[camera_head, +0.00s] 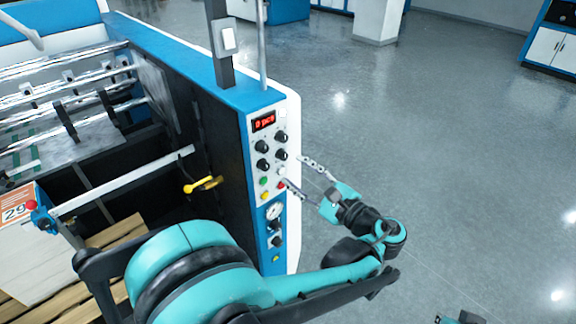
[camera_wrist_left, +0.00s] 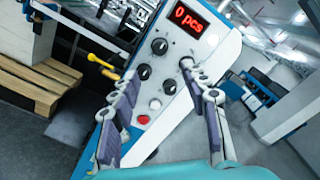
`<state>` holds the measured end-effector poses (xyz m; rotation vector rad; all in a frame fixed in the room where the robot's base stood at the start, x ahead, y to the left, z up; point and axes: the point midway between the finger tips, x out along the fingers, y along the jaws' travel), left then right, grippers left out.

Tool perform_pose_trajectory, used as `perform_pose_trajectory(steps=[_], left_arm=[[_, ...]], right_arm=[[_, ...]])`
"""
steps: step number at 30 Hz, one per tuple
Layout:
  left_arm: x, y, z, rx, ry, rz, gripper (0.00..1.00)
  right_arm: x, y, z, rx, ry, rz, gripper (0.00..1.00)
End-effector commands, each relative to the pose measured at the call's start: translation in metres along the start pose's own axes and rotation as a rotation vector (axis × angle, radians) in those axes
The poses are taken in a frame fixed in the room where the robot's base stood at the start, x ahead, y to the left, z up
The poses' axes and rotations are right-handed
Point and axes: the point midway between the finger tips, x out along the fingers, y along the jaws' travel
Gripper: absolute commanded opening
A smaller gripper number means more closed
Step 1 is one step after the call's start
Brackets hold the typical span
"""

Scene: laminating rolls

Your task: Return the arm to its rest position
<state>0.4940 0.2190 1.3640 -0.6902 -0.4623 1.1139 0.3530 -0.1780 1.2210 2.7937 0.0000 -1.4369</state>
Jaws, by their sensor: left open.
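My left arm reaches in from the lower left of the head view, across the front of the laminating machine. My left gripper (camera_head: 302,177) is open and empty, with its two fingers spread in front of the control panel (camera_head: 284,115). In the left wrist view the open fingers of the left gripper (camera_wrist_left: 152,80) frame the panel's black knobs and buttons. A red display (camera_wrist_left: 188,20) there reads "0 pcs". I cannot tell if a fingertip touches the panel.
The machine's steel rollers (camera_head: 62,92) and a yellow handle (camera_head: 203,185) are on the left. A wooden pallet (camera_head: 115,240) with a stack marked "29" stands below. The grey floor (camera_head: 450,130) to the right is clear. A white and blue cabinet (camera_head: 548,48) stands far right.

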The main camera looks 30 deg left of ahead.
Motion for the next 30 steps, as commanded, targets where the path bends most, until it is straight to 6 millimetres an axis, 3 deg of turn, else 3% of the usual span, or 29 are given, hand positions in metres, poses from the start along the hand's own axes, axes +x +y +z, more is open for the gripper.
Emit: perform_pose_trajectory(steps=[16,19,23,25,30], left_arm=[[-0.004,0.001,0.000,-0.001,0.001,0.002,0.46],[0.002,0.013,-0.005,-0.019,0.033,0.029,0.46],[0.020,0.066,-0.026,-0.114,0.173,0.153,0.46],[0.026,0.111,-0.044,-0.214,0.282,0.267,0.46],[0.005,0.217,-0.089,-0.567,0.528,0.611,0.46]], right_arm=[[0.000,0.000,0.000,0.000,0.000,0.000,0.00],[0.007,0.000,0.005,0.000,0.000,0.000,0.00],[0.029,0.000,0.021,0.000,0.000,0.000,0.00],[0.047,0.000,0.033,0.000,0.000,0.000,0.00],[0.088,0.000,0.063,0.000,0.000,0.000,0.00]])
